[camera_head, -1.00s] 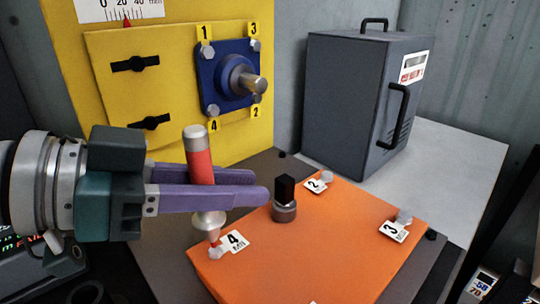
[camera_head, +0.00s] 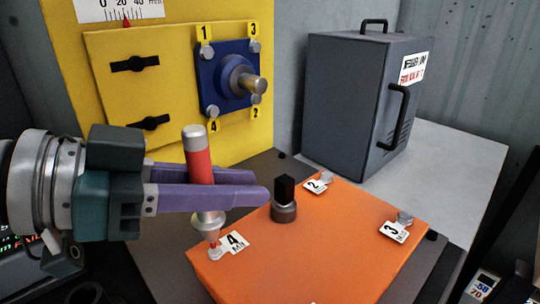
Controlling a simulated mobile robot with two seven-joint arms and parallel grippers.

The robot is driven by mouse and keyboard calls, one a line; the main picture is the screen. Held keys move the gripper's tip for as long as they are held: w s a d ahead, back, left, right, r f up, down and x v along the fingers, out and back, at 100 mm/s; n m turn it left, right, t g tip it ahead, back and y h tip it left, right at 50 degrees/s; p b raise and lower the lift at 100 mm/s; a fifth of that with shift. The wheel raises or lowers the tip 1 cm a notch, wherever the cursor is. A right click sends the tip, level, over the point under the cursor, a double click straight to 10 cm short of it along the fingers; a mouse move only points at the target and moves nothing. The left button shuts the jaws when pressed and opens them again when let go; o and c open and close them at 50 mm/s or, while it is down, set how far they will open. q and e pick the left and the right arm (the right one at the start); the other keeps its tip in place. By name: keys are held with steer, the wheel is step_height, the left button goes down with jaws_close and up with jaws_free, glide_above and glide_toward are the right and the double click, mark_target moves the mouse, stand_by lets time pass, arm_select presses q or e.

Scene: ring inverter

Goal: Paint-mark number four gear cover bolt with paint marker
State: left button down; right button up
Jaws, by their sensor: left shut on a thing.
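My left gripper (camera_head: 262,184) is shut on the paint marker (camera_head: 199,165), a red cylinder with a silver top and a silver cone at its lower end. The marker stands nearly upright, tip down. My right gripper is not in view.
A black knob on a grey collar (camera_head: 285,200) stands up from the cover near the fingertips. A yellow panel (camera_head: 120,90) with a blue numbered flange (camera_head: 222,85) rises behind. A dark grey box (camera_head: 345,105) stands at the back right on a light grey surface.

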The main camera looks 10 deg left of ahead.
arm_select(q)
steer(key=shift+f+b, duration=0.45)
steer(key=shift+b, duration=0.05)
stand_by(0.8)
stand_by(0.4)
step_height(320, 180, up, 5)
steer(key=p, duration=0.4)
stand_by(0.4)
stand_by(0.3)
